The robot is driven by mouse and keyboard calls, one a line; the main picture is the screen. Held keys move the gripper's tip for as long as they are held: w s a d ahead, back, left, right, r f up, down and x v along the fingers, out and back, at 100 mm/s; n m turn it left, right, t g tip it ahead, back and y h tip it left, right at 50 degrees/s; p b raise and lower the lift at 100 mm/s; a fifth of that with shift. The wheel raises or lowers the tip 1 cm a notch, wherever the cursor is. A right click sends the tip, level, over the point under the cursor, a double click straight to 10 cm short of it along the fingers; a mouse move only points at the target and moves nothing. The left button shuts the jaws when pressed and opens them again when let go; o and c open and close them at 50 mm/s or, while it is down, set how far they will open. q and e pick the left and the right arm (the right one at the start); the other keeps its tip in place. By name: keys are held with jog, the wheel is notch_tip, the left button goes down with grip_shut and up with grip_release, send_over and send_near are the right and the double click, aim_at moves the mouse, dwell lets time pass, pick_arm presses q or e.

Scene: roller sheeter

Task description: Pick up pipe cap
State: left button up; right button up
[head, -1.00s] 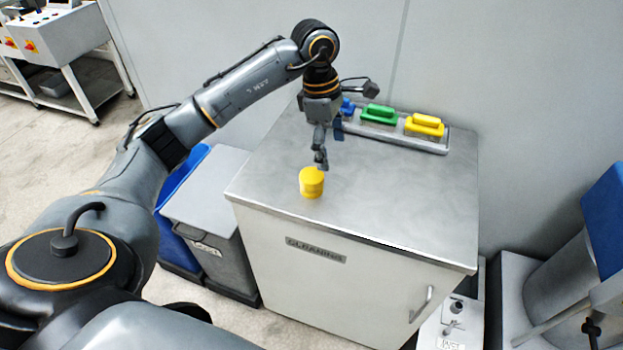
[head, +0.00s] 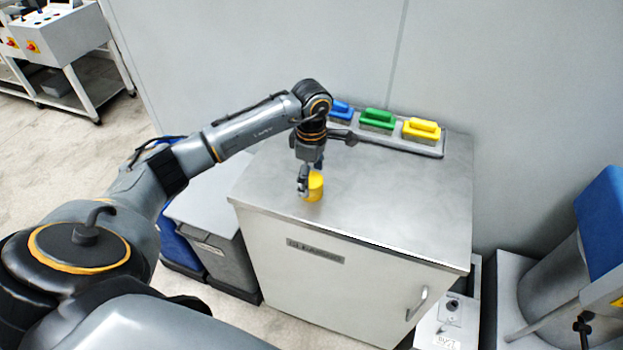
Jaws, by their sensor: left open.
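The yellow pipe cap (head: 315,187), a short cylinder, stands upright on the metal top of the cleaning cabinet (head: 400,205), near its front left part. My left gripper (head: 310,188) points down at the cap, with its fingers open. One finger shows at the cap's left side and partly covers it; the other is mostly hidden behind the cap. I cannot tell whether the fingers touch it. My right gripper is not in view.
A tray (head: 432,152) with blue (head: 341,111), green (head: 378,119) and yellow (head: 421,128) brushes lies along the back of the cabinet top, by the wall. Grey bin (head: 215,215) stands left of the cabinet. The cabinet top's right side is clear.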

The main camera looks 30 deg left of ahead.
pick_arm(q)
jog(key=shift+f, duration=1.25)
jog(key=c, duration=1.3)
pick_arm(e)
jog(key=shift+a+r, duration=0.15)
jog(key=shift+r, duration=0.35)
pick_arm(q)
jog(key=shift+r, duration=0.15)
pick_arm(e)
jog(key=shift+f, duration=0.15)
pick_arm(q)
jog(key=shift+w+r, duration=0.1)
jog(key=shift+r, duration=0.1)
notch_tip(320, 180, up, 2)
jog(key=shift+r+b, duration=0.25)
jog(key=shift+b, duration=0.95)
jog(key=s+d+r+b, duration=0.1)
jog(key=s+d+r, duration=0.1)
jog(key=d+r, duration=0.1)
jog(key=s+d+r+b, duration=0.1)
jog(key=s+d+r, duration=0.1)
jog(key=d, duration=0.3)
jog(key=s+d+r+b, duration=0.1)
jog(key=s+d+r, duration=0.1)
jog(key=d+r, duration=0.2)
jog(key=shift+d+r, duration=0.4)
jog(key=shift+r, duration=0.05)
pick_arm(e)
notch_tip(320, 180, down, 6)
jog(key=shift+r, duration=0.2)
